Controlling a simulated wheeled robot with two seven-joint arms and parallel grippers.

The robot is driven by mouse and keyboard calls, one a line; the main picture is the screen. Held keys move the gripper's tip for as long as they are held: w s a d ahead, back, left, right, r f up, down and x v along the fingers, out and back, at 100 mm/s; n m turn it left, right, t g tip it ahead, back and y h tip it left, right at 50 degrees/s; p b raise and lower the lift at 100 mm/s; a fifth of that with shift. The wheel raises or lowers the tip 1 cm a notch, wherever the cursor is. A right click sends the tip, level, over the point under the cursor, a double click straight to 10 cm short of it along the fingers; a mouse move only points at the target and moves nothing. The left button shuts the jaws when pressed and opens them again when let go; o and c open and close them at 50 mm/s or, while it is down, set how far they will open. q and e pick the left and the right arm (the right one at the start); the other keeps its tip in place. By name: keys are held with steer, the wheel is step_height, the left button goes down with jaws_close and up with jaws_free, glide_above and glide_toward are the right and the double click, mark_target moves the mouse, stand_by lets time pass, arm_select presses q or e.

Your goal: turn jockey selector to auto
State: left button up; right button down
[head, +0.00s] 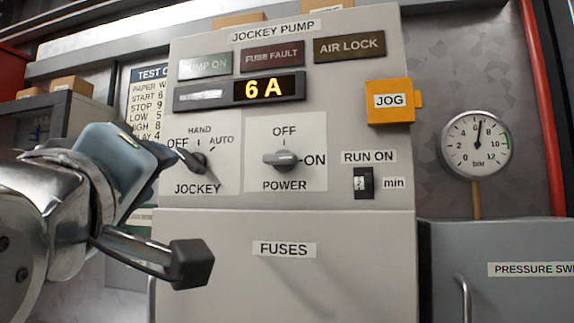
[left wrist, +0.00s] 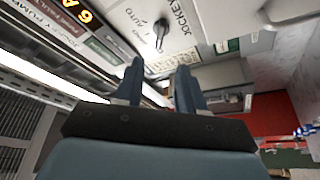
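The jockey selector (head: 199,161) is a dark knob on the pale jockey pump panel, with OFF, HAND and AUTO marked around it. Its lever slants up and left toward OFF. My left gripper (head: 163,156) is just left of the knob in the head view, its fingertips close to the lever; contact cannot be told there. In the left wrist view, the two blue fingers of my left gripper (left wrist: 159,72) are apart with nothing between them. The selector (left wrist: 160,33) shows beyond the fingertips, roughly in line with the gap. My right gripper is not in view.
The power selector (head: 283,159) is to the right, its lever toward ON. A yellow JOG box (head: 389,102) sticks out at the panel's upper right. The display (head: 264,89) reads 6 A. The space before the panel is clear.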

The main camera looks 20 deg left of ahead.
mark_target(187, 161)
arm_select(q)
steer(key=p+x, duration=0.3)
steer(key=x, duration=1)
steer(key=shift+s, duration=0.1)
jaws_close()
